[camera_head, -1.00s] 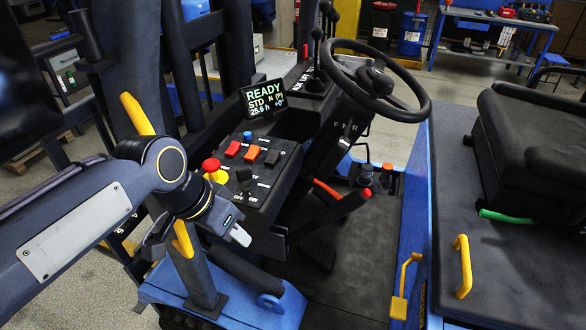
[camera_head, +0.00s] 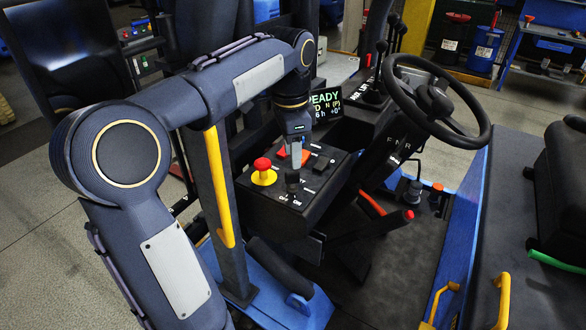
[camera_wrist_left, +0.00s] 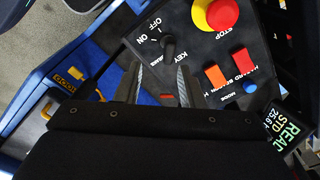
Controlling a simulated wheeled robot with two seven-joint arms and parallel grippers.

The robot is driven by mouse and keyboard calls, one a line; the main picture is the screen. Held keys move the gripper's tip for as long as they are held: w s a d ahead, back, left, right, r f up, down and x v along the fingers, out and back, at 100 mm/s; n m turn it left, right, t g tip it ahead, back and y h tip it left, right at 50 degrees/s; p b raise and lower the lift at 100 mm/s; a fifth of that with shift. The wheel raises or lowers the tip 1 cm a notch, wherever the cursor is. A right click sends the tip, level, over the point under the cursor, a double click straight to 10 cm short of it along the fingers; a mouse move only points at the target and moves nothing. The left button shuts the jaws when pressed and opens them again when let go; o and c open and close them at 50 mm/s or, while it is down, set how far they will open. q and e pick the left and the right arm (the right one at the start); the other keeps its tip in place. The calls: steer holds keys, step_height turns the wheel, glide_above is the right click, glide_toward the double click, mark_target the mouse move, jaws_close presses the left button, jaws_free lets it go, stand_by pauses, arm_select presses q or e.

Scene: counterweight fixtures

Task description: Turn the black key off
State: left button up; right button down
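The black key (camera_head: 292,184) stands on the dark control panel (camera_head: 333,188), above the OFF and ON labels. In the left wrist view the key (camera_wrist_left: 168,47) shows beside its OFF, ON and KEY lettering. I cannot tell for sure which label it points to. My left gripper (camera_head: 295,163) reaches down from above, just above and behind the key in the head view. In the wrist view its two fingers (camera_wrist_left: 158,82) are apart with an empty gap, and the key lies just beyond the tips. My right gripper is not in view.
The red stop button on its yellow base (camera_head: 263,172) is close left of the key. Orange and red switches (camera_wrist_left: 228,73) and a blue button (camera_wrist_left: 250,88) share the panel. The display (camera_head: 325,103) is partly hidden by my arm. A steering wheel (camera_head: 480,140) stands to the right.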

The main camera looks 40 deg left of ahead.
mark_target(292, 172)
arm_select(q)
steer(key=shift+w+a+m, duration=0.3)
steer(key=shift+w+a, duration=0.2)
steer(key=shift+w, duration=0.15)
step_height(292, 172, down, 8)
steer(key=shift+r+p, duration=0.2)
steer(key=shift+p, duration=0.2)
jaws_close()
